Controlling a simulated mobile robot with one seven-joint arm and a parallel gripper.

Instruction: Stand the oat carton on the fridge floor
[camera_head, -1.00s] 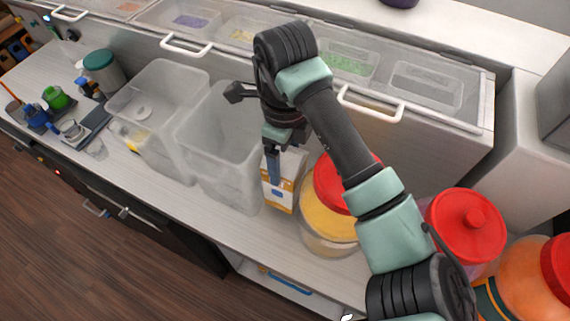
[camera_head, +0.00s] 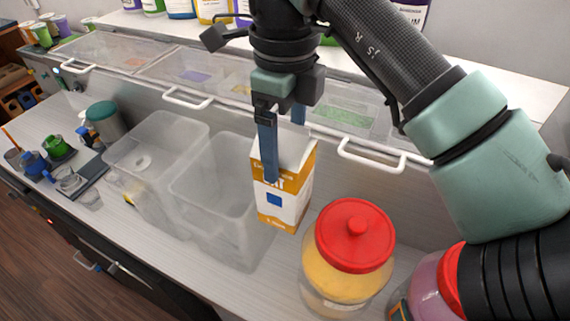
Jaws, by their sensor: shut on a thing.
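The oat carton (camera_head: 291,208), white and orange with a blue square, is upright by the counter, between a clear bin and a red-lidded jar. My gripper (camera_head: 285,165) points down from above with its blue fingers on either side of the carton's upper part, shut on it. I cannot tell whether the carton's base touches the counter or is just above it. The far finger is partly hidden behind the carton top. The fridge floor cannot be made out in this view.
Empty clear bins (camera_head: 207,200) stand close on the left. A red-lidded jar (camera_head: 345,262) with yellow contents stands close on the right. Behind is a lidded row of ingredient trays with white handles (camera_head: 371,157). The counter's front strip (camera_head: 262,290) is bare.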

